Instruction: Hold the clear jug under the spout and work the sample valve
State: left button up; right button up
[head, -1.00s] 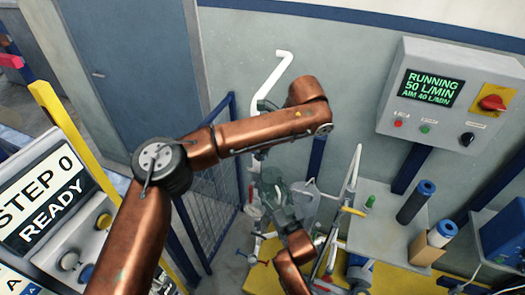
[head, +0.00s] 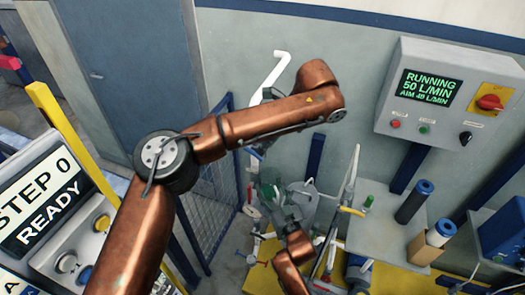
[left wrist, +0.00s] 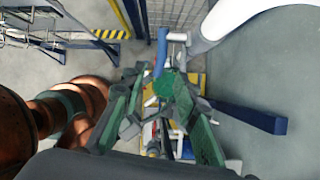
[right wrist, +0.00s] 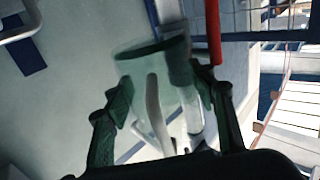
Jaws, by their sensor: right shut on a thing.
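My right gripper (right wrist: 162,86) is shut on the clear jug (right wrist: 140,72), a greenish see-through vessel between its green fingers in the right wrist view. In the head view the right gripper (head: 272,190) is low, near the pipework by the wall. My left gripper (left wrist: 160,102) is open, its green fingers apart with nothing clearly gripped. A blue handle (left wrist: 160,52) on a pale fitting lies beyond its fingertips; I cannot tell whether it is the sample valve. In the head view my left arm largely hides its hand. The spout cannot be clearly made out.
A bent white pipe (head: 270,75) runs down the wall. A control box (head: 437,95) with a green-lettered screen hangs at right. A blue mesh fence (head: 205,205) and a step panel (head: 50,205) stand at left.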

pick_arm(q)
jog(key=v, duration=0.7)
jog(key=shift+d+r, duration=0.1)
dwell(7.2)
